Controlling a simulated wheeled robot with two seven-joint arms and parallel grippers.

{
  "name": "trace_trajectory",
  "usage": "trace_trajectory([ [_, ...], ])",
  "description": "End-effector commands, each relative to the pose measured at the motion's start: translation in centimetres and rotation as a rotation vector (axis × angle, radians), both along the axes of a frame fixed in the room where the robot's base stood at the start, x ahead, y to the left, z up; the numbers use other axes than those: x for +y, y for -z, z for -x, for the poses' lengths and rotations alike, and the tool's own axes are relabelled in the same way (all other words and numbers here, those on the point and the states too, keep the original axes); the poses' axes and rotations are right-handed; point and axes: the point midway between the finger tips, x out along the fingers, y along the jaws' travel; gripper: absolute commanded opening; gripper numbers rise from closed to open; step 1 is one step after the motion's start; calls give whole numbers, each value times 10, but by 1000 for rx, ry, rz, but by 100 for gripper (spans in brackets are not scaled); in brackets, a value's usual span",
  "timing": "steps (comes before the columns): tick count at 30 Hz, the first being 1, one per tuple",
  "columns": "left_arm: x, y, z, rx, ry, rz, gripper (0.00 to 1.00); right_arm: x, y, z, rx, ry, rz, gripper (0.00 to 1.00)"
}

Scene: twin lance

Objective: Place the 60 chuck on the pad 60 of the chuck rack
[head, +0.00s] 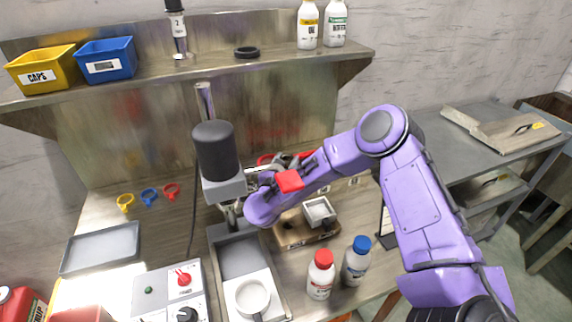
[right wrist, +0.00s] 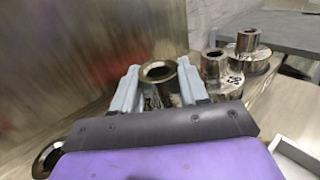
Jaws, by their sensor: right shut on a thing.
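My right gripper (right wrist: 158,78) is shut on a shiny metal chuck (right wrist: 159,71), a hollow cylinder held between its two grey fingers. In the head view the right hand is at the back of the bench, beside the grey machine head, and its own arm partly hides it. In the right wrist view, two more metal chucks stand to the right, a nearer one (right wrist: 214,64) and a farther one (right wrist: 247,42). A label (right wrist: 235,78) shows near them, turned sideways, and I cannot read it surely. Pad 60 cannot be made out. My left gripper is out of view.
The machine's dark motor (head: 216,150) stands just left of the right hand. A small white box (head: 319,212) sits below the forearm. Red-capped (head: 320,275) and blue-capped (head: 356,261) bottles stand at the front. A shelf (head: 205,73) runs above the bench.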

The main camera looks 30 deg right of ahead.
Motion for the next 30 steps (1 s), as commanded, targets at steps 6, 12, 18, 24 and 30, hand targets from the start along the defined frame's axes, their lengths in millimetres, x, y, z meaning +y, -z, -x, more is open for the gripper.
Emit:
trace_trajectory([
  [6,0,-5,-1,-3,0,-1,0,-1,20,-4,1,2,1,0],
  [12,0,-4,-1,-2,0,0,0,-2,22,-4,2,3,0,0],
  [18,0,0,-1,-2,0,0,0,-2,25,-3,4,4,1,60],
  [24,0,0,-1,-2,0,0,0,-2,25,-3,4,4,1,69],
  [30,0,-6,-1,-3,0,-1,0,0,20,-3,4,1,1,69],
])
